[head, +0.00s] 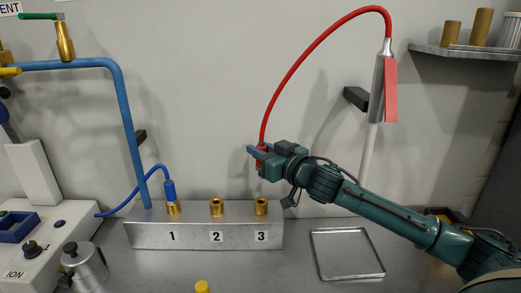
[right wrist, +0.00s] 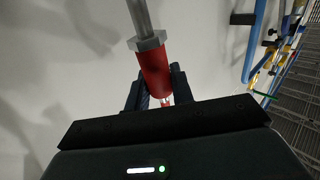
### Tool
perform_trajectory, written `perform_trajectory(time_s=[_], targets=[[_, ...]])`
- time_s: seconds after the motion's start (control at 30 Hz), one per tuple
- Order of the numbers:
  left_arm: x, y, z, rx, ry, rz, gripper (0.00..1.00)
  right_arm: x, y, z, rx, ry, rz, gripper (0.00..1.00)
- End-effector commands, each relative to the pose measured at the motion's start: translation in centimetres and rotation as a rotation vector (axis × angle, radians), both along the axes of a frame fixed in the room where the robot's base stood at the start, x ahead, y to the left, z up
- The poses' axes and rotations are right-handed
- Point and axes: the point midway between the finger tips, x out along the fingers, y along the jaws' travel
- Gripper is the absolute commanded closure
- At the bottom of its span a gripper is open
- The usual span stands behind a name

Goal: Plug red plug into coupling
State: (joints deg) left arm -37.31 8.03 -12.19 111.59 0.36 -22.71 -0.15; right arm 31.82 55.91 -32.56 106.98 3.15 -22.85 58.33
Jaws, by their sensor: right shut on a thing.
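My right gripper (head: 259,160) is shut on the red plug (head: 264,149), which hangs at the end of a red hose (head: 317,46). In the head view they are above the brass coupling marked 3 (head: 261,206), with a visible gap below the gripper. In the right wrist view the red plug (right wrist: 155,72) sits between the dark fingers of the gripper (right wrist: 157,90), with a grey hex nut and metal tube at one end. The plug's lower end is partly hidden by the gripper in the head view. My left gripper is not in view.
A metal block (head: 207,236) holds brass couplings 1, 2 (head: 216,207) and 3. A blue plug (head: 169,190) stands on coupling 1. An empty metal tray (head: 346,254) lies to the right. A blue pipe (head: 130,130) rises at the left. A shelf (head: 465,51) juts out upper right.

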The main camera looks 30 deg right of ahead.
Motion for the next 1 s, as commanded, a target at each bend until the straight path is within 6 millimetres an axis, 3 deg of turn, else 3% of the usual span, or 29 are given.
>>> perform_trajectory(time_s=[0.63,1.0], targets=[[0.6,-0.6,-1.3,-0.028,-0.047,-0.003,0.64,0.0,0.0,-5.2,0.001,0.0,-0.001,1.0],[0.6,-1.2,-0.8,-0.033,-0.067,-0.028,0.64,0.0,0.0,-5.8,0.001,-0.001,-0.001,1.0]])
